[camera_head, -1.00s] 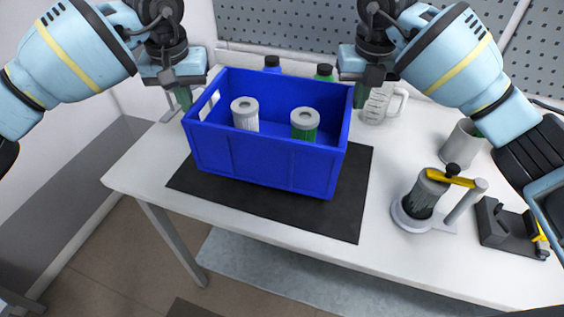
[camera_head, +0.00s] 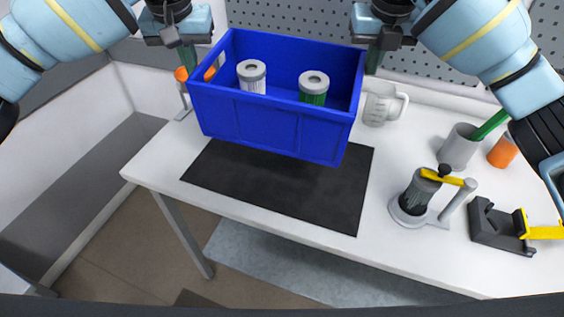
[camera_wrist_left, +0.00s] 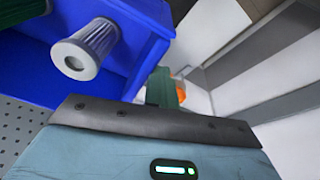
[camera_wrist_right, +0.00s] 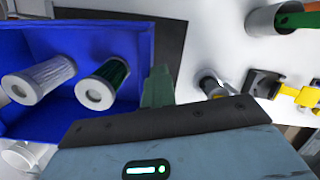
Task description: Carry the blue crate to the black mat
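The blue crate (camera_head: 270,125) is held in the air, roughly level, above the back part of the black mat (camera_head: 270,192). It carries a white ribbed cylinder (camera_head: 252,78) and a green one (camera_head: 313,90), both upright. My left gripper (camera_head: 189,62) is at the crate's left end wall, and my right gripper (camera_head: 374,60) is at its right end wall. Both look shut on these walls, with part of the fingers hidden. Green fingers show beside the crate in the left wrist view (camera_wrist_left: 162,88) and right wrist view (camera_wrist_right: 158,88).
A clear measuring jug (camera_head: 380,106) stands right of the crate. Further right are a clamp stand with a dark cylinder (camera_head: 418,192), a grey cup (camera_head: 460,146), an orange cup (camera_head: 503,151) and a black-yellow fixture (camera_head: 498,228). The pegboard (camera_head: 300,20) is behind.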

